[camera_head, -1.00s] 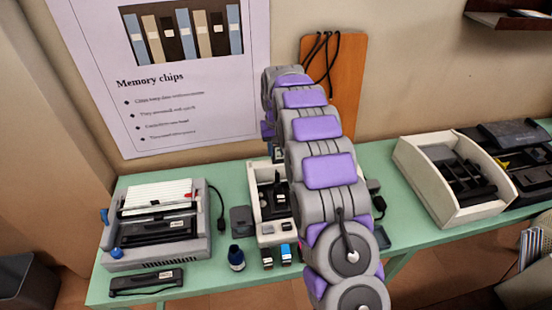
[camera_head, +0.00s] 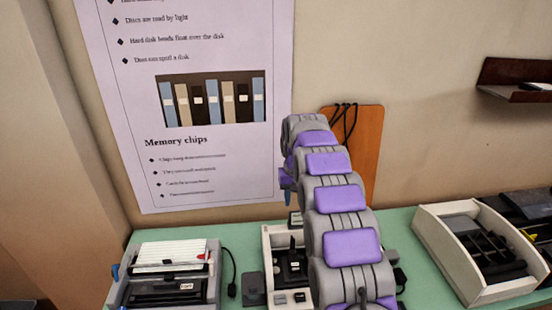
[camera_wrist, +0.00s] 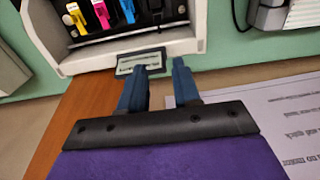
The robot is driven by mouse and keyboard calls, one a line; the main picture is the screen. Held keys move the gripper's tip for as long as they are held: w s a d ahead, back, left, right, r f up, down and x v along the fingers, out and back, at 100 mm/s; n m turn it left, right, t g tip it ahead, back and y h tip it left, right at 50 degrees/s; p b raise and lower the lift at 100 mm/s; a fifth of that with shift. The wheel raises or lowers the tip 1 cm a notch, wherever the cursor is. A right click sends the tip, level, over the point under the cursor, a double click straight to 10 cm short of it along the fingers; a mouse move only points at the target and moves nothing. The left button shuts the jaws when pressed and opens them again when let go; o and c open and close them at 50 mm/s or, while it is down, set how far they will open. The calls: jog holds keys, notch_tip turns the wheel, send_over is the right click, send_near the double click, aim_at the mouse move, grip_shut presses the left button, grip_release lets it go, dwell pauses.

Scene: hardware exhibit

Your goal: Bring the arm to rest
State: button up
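My arm (camera_head: 338,200) with purple pads rises from the bottom of the head view. It bends toward the wall beside the orange board. My gripper (camera_wrist: 160,66) shows in the wrist view as two blue fingers with a gap between them. It looks open, and I see nothing clearly held. Beyond the fingertips is a small dark-framed label plate (camera_wrist: 140,62) at the edge of a white device (camera_wrist: 85,62) holding yellow, magenta and cyan cartridges. In the head view the arm hides most of the gripper.
The green table (camera_head: 398,222) runs along the wall. A grey device (camera_head: 166,274), a white unit (camera_head: 272,262) and a white open bin (camera_head: 440,262) stand on it. A poster (camera_head: 215,160) and an orange board (camera_head: 366,150) are behind. A wall shelf (camera_head: 510,85) is at right.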

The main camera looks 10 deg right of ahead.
jog(key=s+r+g, duration=0.1)
jog(key=s+r, duration=0.4)
jog(key=s, duration=0.7)
jog(key=s+r, duration=0.4)
jog(key=s, duration=0.8)
jog(key=s+f, duration=0.2)
jog(key=s, duration=1.1)
jog(key=s+f+g, duration=0.1)
jog(key=s+f, duration=0.1)
jog(key=s, duration=1.2)
jog(key=shift+s+f, duration=0.2)
